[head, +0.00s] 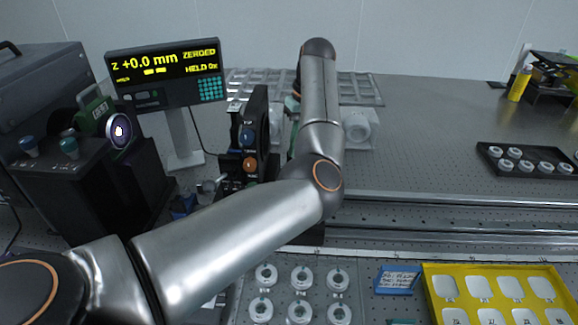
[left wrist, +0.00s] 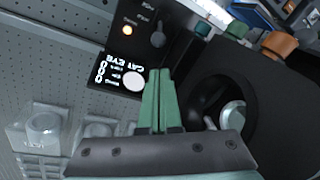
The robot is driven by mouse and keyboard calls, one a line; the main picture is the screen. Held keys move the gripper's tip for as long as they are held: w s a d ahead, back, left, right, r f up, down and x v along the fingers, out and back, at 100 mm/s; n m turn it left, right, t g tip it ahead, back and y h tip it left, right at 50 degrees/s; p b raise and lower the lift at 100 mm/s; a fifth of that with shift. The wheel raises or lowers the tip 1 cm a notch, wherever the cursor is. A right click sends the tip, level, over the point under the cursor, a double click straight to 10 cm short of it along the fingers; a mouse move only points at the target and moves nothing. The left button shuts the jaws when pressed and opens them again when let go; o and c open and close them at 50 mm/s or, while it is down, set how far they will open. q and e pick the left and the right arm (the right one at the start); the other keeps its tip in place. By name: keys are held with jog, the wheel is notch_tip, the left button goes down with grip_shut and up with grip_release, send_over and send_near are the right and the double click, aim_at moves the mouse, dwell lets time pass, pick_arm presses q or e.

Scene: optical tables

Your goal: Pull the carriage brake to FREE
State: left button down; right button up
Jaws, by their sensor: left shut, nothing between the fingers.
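My left arm crosses the head view and reaches past the black upright carriage mount (head: 257,125), which has a blue knob and an orange knob (head: 250,164). Its gripper is mostly hidden behind its own wrist there. In the left wrist view the green fingers (left wrist: 158,100) are shut and empty. They point at a black panel (left wrist: 125,55) with a lit orange lamp, and lie beside a black housing (left wrist: 265,100) with a round opening. An orange knob (left wrist: 280,45) is beyond the housing. I cannot tell which part is the brake. My right gripper is not in view.
A readout (head: 168,73) shows z +0.0 mm, ZEROED and HELD. A dark box with joystick-like knobs (head: 70,165) stands at left. A yellow tray (head: 432,290), white ring parts (head: 300,312) and a black tray (head: 490,150) lie to the right and front.

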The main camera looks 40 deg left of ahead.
pick_arm(q)
jog(key=shift+r, duration=0.1)
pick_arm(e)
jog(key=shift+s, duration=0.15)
pick_arm(q)
jog(key=f, duration=0.3)
jog(key=a+f, duration=0.1)
jog(key=f, duration=0.2)
jog(key=s+f, duration=0.1)
jog(key=f, duration=0.3)
jog(key=shift+a, duration=0.25)
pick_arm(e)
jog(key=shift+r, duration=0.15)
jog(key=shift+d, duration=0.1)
